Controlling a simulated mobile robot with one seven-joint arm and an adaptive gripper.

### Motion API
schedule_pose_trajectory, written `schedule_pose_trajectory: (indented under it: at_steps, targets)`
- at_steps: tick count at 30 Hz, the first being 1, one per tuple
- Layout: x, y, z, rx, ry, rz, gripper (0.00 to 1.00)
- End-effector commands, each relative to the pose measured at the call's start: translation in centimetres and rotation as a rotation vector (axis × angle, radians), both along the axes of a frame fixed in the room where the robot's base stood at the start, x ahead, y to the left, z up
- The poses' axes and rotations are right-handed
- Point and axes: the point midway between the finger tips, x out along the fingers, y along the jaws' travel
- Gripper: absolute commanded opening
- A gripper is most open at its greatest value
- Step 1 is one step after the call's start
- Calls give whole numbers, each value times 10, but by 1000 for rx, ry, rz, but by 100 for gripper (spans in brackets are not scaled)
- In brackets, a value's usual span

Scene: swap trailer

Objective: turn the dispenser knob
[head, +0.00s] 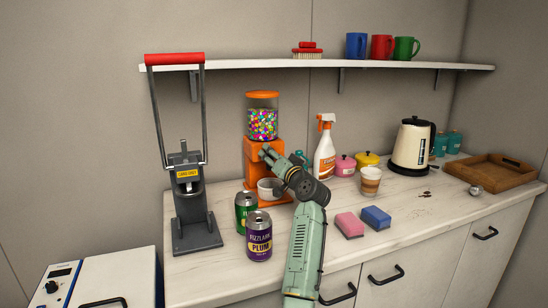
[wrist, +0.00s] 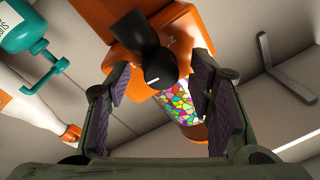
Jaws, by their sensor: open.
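The orange candy dispenser (head: 262,97) stands on the counter near the wall, its clear globe full of coloured sweets. In the wrist view its orange body (wrist: 118,20) is at the top, with the globe (wrist: 182,103) below it. The black dispenser knob (wrist: 153,72) shows between my fingers in the wrist view, with a gap on both sides. In the head view my arm hides the knob. My gripper (head: 266,153) is open at the dispenser's front; it also shows in the wrist view (wrist: 162,84). A small pale cup (head: 266,188) sits at the dispenser's foot.
A green can (head: 244,208) and a purple can (head: 259,240) stand left of my arm. A can crusher (head: 187,215) is farther left. A spray bottle (head: 325,155), striped cup (head: 371,180) and two sponges (head: 349,224) are to the right. A shelf (head: 240,65) runs above.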

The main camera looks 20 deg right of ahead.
Motion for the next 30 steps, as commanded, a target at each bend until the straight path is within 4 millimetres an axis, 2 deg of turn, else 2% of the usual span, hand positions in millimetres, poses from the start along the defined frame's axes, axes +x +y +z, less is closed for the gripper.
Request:
schedule_pose_trajectory:
  at_steps: [5, 8, 21, 25, 30]
  targets:
    - [-4, -1, -1, 0, 0, 0, 48]
    - [-14, -2, -2, 0, 0, 0, 48]
    - [-100, -10, -7, -1, -1, -3, 48]
    - [-113, -11, -8, 0, -1, -1, 48]
    - [-119, -11, -9, 1, 1, 1, 48]
